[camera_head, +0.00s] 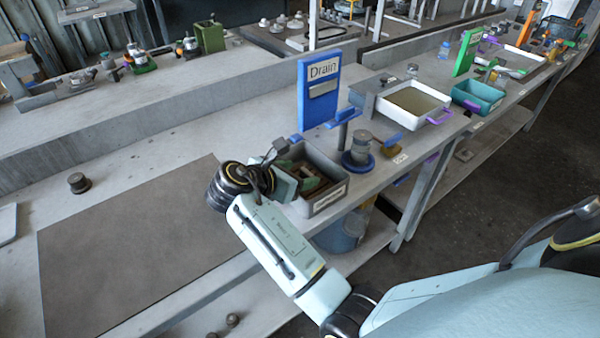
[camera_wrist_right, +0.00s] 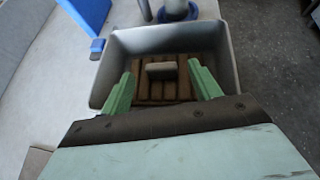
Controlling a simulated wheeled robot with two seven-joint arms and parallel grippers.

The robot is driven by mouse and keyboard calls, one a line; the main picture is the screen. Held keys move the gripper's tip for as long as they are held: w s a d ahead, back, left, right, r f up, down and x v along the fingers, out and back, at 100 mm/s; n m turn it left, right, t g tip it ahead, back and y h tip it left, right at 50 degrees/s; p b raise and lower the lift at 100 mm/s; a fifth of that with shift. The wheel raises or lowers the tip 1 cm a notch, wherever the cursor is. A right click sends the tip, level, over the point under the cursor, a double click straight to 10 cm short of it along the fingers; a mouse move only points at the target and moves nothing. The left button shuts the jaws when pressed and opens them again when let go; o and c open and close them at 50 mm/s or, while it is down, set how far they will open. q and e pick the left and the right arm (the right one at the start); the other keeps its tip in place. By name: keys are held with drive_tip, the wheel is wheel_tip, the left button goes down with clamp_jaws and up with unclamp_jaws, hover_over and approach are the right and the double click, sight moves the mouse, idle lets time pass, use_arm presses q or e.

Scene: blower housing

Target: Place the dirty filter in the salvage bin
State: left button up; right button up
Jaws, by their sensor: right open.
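A grey open-topped bin (camera_head: 330,197) with a label on its front stands at the front edge of the bench; it also shows in the right wrist view (camera_wrist_right: 231,45). A brown slatted block with a grey raised handle, which looks like the dirty filter (camera_wrist_right: 150,90), lies inside the bin. My right gripper (camera_head: 298,172) is at the bin, its green fingers reaching in over the near side. In the right wrist view the fingers (camera_wrist_right: 160,72) are apart, one on each side of the handle, with gaps visible. Whether they touch the filter's edges I cannot tell. My left gripper is not in view.
A blue Drain sign (camera_head: 319,92) stands behind the bin. A blue-based round fixture (camera_head: 358,158) is right of it. Farther right are a white tray (camera_head: 440,103) and a teal bin (camera_head: 478,96). A dark mat (camera_head: 130,245) lies bare at left, with a small knob (camera_head: 79,183) beside it.

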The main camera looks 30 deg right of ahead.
drive_tip(key=p+v, duration=0.1)
drive_tip(key=v, duration=1)
drive_tip(key=shift+d, duration=0.1)
